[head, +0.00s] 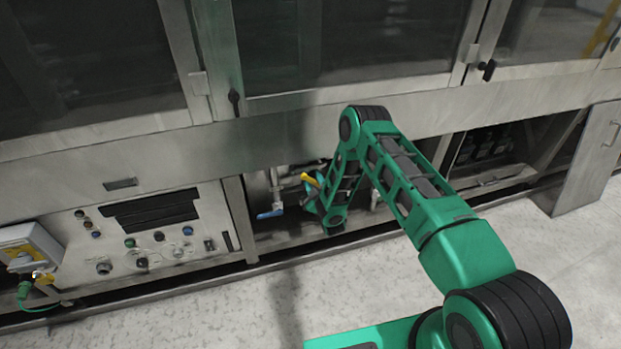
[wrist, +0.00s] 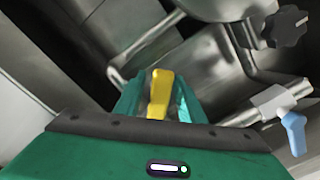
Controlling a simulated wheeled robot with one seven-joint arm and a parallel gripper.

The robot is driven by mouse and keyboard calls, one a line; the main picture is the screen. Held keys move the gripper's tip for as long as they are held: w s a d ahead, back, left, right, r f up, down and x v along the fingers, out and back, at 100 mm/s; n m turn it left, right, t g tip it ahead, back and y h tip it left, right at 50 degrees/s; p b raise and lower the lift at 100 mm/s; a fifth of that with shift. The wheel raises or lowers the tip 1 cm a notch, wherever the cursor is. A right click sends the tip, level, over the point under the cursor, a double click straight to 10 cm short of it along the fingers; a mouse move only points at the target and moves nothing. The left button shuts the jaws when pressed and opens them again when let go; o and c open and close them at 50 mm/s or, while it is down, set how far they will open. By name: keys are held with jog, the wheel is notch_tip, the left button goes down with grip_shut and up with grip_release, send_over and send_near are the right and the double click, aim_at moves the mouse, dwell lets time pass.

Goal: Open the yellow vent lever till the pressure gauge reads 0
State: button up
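The yellow vent lever (wrist: 159,92) stands between the two green fingers of my gripper (wrist: 160,98) in the wrist view. The fingers lie close on both sides of it; I cannot tell whether they touch it. My wrist and forearm hide much of what lies behind. I cannot make out the pressure gauge in either view.
A blue-handled valve (head: 270,213) sits just left of the lever; its handle (wrist: 293,132) is at the right in the wrist view. A black knob (wrist: 287,27) and metal pipes are close by. A control panel (head: 140,240) stands left of the opening. The floor in front is clear.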

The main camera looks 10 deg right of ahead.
jog(key=shift+s, duration=0.1)
jog(key=s+d, duration=0.1)
jog(key=s, duration=0.9)
jog(key=shift+s, duration=0.25)
jog(key=shift+c, duration=0.2)
